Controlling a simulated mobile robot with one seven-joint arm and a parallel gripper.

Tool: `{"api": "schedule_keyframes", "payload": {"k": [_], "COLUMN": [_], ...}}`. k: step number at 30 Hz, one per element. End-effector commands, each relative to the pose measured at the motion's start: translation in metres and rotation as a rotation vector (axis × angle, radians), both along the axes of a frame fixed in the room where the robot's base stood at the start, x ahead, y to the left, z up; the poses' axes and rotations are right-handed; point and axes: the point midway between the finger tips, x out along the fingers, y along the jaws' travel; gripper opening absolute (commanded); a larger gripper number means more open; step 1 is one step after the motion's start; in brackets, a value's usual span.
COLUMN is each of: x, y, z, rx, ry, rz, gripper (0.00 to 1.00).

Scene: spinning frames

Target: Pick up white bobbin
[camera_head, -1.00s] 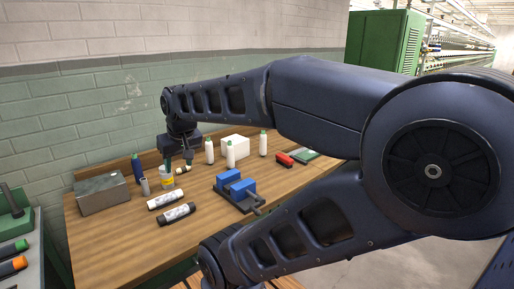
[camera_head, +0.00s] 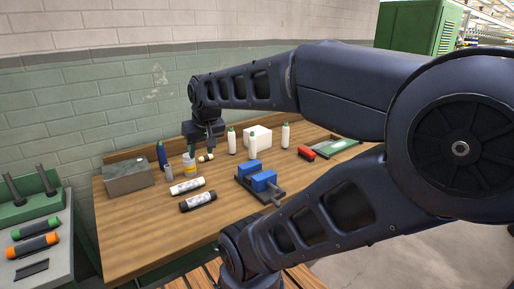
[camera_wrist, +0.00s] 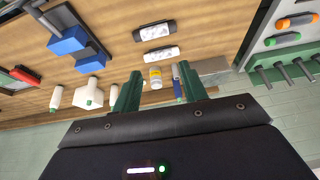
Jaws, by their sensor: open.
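Several upright white bobbins with green tops stand on the wooden bench in the head view: one at left (camera_head: 231,141), one in the middle (camera_head: 252,144), one at right (camera_head: 285,135). One also shows at the left of the wrist view (camera_wrist: 55,97). A white bobbin (camera_head: 187,186) lies on its side nearer the front; the wrist view shows it too (camera_wrist: 161,54). My gripper (camera_head: 197,151) is open and empty, above the back-left of the bench, left of the upright bobbins. In the wrist view a yellow-and-white can (camera_wrist: 155,76) shows between the spread green fingers.
A dark bobbin with a white label (camera_head: 198,201) lies in front. A blue bobbin (camera_head: 162,155) and grey metal box (camera_head: 128,176) are at left. A white box (camera_head: 258,138), blue vise (camera_head: 262,181) and red brush (camera_head: 306,153) are rightward. The front-left bench top is clear.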

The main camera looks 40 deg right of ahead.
Motion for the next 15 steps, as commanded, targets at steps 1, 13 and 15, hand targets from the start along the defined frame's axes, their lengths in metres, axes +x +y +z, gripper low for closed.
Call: {"api": "schedule_keyframes", "payload": {"k": [1, 13, 15], "x": [0.011, 0.138, 0.158], "y": [-0.001, -0.025, -0.033], "z": [-0.002, -0.023, -0.028], "rx": [0.012, 0.130, 0.141], "ry": [-0.010, -0.229, -0.271], "rz": [-0.008, -0.162, -0.200], "gripper": [0.43, 0.43, 0.43]}}
